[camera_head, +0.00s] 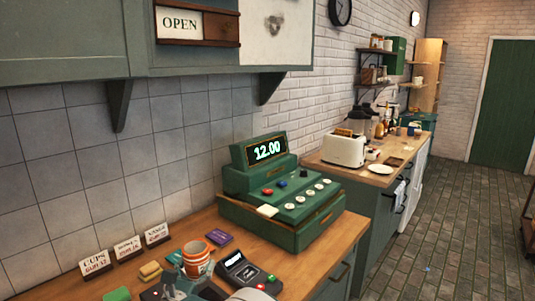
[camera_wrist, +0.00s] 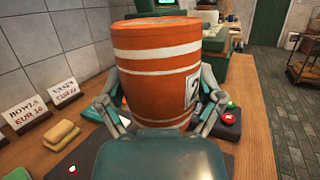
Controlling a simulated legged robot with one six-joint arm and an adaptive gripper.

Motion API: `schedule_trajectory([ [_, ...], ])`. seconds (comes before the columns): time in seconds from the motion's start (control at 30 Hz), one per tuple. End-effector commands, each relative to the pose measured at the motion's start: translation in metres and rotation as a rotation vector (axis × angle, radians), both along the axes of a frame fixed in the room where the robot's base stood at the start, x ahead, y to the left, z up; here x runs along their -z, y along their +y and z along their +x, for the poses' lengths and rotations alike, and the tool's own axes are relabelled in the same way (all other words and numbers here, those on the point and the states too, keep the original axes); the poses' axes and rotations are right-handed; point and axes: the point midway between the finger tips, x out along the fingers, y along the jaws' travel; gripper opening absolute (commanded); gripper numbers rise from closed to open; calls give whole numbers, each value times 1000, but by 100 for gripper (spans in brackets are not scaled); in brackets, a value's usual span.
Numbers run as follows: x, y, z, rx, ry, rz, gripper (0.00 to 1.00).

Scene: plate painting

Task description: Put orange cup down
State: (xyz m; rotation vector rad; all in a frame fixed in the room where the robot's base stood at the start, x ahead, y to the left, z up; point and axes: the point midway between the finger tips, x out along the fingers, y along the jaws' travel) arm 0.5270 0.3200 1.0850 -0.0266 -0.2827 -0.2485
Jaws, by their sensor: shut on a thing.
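An orange cup (camera_head: 198,254) with white stripes shows low in the head view, above the front part of the wooden counter. It fills the middle of the wrist view (camera_wrist: 160,70), upright, with a small white label with a dark mark on its right side. My gripper (camera_wrist: 158,118) is shut on the cup, with one finger on each side of it. The cup's underside is hidden behind the gripper, so I cannot tell whether it touches the counter (camera_head: 85,288).
A green cash register (camera_head: 285,200) showing 12.00 stands behind and right of the cup. A card terminal (camera_head: 246,272) is close on the right. Price cards (camera_head: 126,248), sponges (camera_head: 150,271) and a purple card (camera_head: 219,237) lie around. A toaster (camera_head: 343,150) stands on the farther counter.

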Motion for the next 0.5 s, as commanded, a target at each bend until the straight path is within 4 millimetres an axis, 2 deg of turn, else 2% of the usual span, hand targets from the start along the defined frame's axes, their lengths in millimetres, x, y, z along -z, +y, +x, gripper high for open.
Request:
schedule_trajectory([
  [0.07,5,-15,6,13,1,-2,26],
  [0.17,17,-50,16,35,2,-4,26],
  [0.33,47,-132,30,63,6,-4,26],
  [0.5,76,-208,26,70,6,-3,26],
])
